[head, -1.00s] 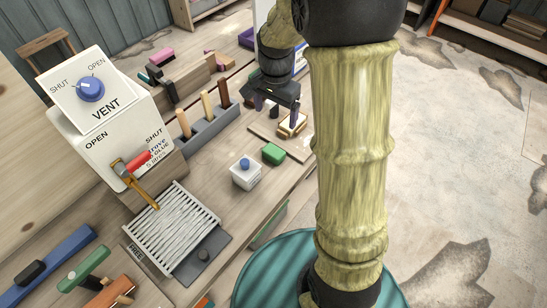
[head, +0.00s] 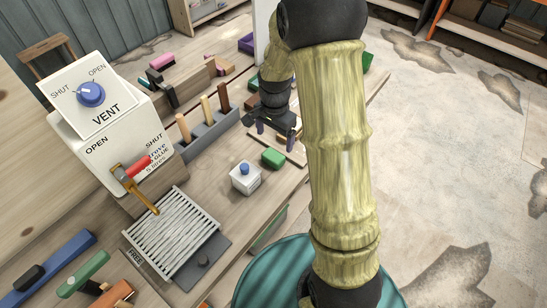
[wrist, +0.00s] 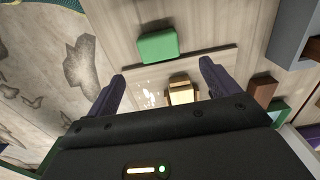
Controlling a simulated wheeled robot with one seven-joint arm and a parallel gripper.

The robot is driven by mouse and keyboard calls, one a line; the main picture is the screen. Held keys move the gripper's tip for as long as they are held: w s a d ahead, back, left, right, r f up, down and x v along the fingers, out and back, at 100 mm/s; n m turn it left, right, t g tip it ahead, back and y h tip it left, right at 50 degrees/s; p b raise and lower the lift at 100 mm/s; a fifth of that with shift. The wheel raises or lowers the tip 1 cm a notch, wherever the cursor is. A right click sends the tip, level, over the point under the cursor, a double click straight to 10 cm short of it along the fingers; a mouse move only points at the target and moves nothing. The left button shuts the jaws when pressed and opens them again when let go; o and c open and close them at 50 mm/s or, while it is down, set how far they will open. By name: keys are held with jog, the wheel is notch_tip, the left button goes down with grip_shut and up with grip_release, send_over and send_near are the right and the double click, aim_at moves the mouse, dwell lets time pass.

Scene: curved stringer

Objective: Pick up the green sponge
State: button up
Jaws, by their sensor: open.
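The green sponge (head: 272,157) is a small block with rounded edges, lying on the workbench near its right edge. In the wrist view the sponge (wrist: 158,46) lies past my fingertips, roughly between the lines of the two fingers and apart from them. My gripper (head: 275,136) is open, with dark purple fingers, and hangs over the bench just behind the sponge in the head view. Its spread fingers (wrist: 162,72) also show in the wrist view, with nothing held between them.
A white box with a blue knob (head: 246,176) stands close to the left of the sponge. A grey rack with upright wooden pieces (head: 208,133) stands farther left. A pale board (head: 296,158) and a tan-and-cream block (wrist: 182,91) lie by the gripper. The bench's right edge is near.

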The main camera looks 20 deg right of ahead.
aim_at(274, 155)
notch_tip(274, 155, down, 4)
jog(key=shift+r, duration=0.1)
jog(key=shift+s+a+f+p, duration=0.15)
jog(key=shift+f+p, duration=0.15)
jog(key=shift+f, duration=1)
jog(key=shift+s+a+f+p, duration=0.1)
jog(key=shift+f+p, duration=0.15)
jog(key=shift+f, duration=1.05)
jog(key=c, duration=1)
jog(key=shift+c, duration=0.2)
jog(key=shift+r, duration=0.1)
